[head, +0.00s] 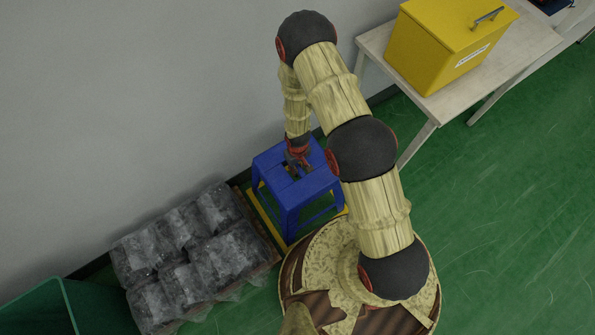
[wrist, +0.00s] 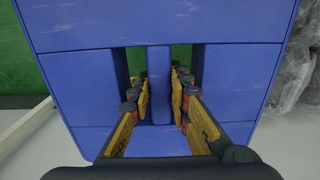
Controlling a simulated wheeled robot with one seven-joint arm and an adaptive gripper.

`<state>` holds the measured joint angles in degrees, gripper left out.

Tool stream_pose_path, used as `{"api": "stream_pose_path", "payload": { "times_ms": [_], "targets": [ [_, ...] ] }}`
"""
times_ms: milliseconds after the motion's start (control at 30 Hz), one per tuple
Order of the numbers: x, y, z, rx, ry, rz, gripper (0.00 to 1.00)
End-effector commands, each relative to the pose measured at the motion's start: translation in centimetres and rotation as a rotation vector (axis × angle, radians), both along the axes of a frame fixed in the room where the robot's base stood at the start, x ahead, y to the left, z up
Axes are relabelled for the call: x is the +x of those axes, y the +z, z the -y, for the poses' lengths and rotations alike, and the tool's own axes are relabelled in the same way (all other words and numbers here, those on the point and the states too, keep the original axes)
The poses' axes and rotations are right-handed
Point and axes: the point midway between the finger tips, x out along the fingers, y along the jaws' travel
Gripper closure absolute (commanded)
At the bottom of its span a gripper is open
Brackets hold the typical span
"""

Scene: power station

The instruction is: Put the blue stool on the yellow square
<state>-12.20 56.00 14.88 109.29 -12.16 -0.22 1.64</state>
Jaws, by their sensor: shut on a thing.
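The blue stool (head: 290,181) is upright by the wall, over the yellow square (head: 264,214), whose outline shows along the stool's left side and a little at the right. Much of the square is hidden by the stool and my base. I cannot tell whether the stool's feet touch the floor. My gripper (head: 298,160) reaches down into the seat from above. In the wrist view the fingers of my gripper (wrist: 160,90) go through the two seat slots and are shut on the bar between them, on the blue stool (wrist: 85,25).
A pallet of plastic-wrapped grey blocks (head: 190,255) stands close to the left of the stool. A green bin (head: 65,305) is at the lower left. A table (head: 510,60) with a yellow box (head: 440,45) stands at the upper right. Green floor at the right is clear.

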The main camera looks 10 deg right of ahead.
Motion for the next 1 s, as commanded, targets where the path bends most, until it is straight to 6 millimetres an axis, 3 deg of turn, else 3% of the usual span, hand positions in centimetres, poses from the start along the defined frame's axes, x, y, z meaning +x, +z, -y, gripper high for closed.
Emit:
{"api": "stream_pose_path", "payload": {
  "times_ms": [200, 633, 667, 1000],
  "targets": [
    [0.1, -2.5, 0.0, 0.001, 0.0, 0.002, 1.0],
    [0.1, -2.8, 0.0, 0.001, 0.0, 0.002, 1.0],
    [0.0, -2.8, 0.0, 0.0, 0.0, 0.0, 0.8],
    [0.0, -2.8, 0.0, 0.0, 0.0, 0.0, 0.63]
  ]
}}
